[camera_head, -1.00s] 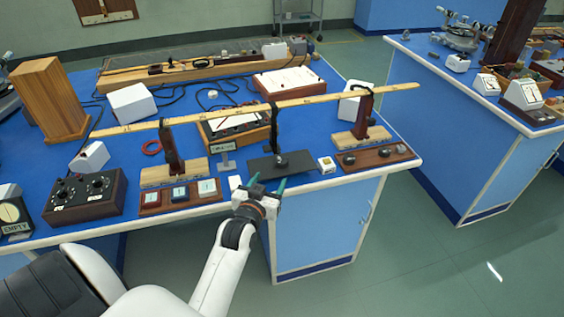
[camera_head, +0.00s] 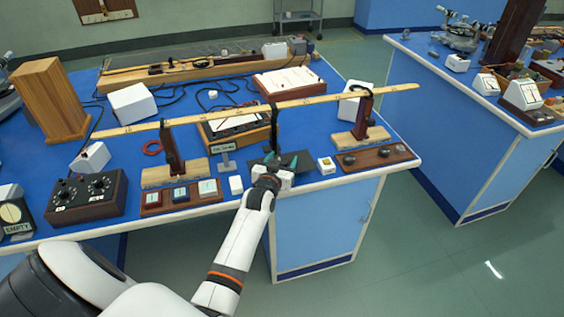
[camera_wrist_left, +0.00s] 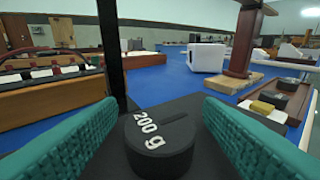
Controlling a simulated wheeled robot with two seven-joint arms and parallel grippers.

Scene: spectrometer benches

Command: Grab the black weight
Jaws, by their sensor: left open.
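The black weight (camera_wrist_left: 160,142), a squat cylinder marked "200 g" with a slot in its top, sits on a dark plate (camera_wrist_left: 118,110) in the left wrist view. My left gripper (camera_head: 278,162) is open at the front edge of the bench. Its two teal fingers stand on either side of the weight in the left wrist view, with gaps visible beside it. In the head view my gripper mostly hides the weight. My right gripper is not in view.
A dark upright post (camera_wrist_left: 112,50) rises just behind the weight. A long wooden beam (camera_head: 228,111) runs above the bench. A small white block (camera_head: 236,185) and a tray with dark round pieces (camera_head: 376,158) flank the gripper.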

